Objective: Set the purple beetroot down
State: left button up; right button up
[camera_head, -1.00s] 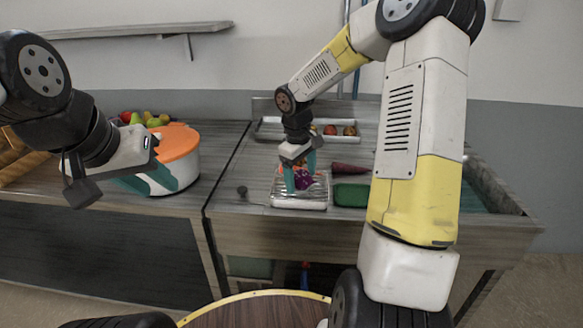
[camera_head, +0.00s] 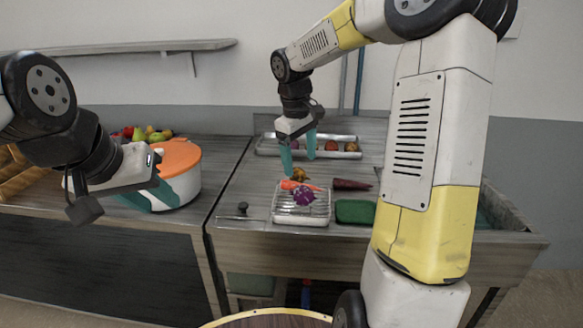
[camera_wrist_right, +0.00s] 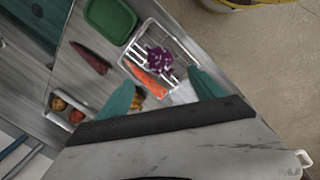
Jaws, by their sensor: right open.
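The purple beetroot (camera_head: 303,196) rests in the wire-rack tray (camera_head: 300,219) on the counter, beside an orange carrot (camera_head: 289,184). In the right wrist view the beetroot (camera_wrist_right: 159,61) lies in the rack beyond my fingertips, apart from them. My right gripper (camera_head: 299,166) is open and empty, above and behind the beetroot. Its two teal fingers (camera_wrist_right: 161,77) are spread in the right wrist view. My left gripper (camera_head: 158,204) is at the left in front of the white pot (camera_head: 190,186), with its teal fingers apart and nothing seen between them.
A green container (camera_head: 356,211) and a dark red vegetable (camera_head: 352,184) lie right of the rack. A brownish-orange item (camera_head: 299,174) is behind the carrot. A metal tray (camera_head: 268,149) with round produce stands at the back. A dark knob-like item (camera_head: 242,208) is left of the rack.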

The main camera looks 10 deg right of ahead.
jog(key=s+r+m+t+y, duration=0.1)
jog(key=s+r+m+t, duration=0.1)
jog(key=s, duration=0.9)
jog(key=s+a+r+m+t+y, duration=0.1)
jog(key=s+r+m, duration=0.4)
jog(key=s, duration=0.7)
jog(key=shift+s+t+y, duration=0.15)
jog(key=shift+t+y, duration=0.45)
jog(key=shift+t, duration=0.6)
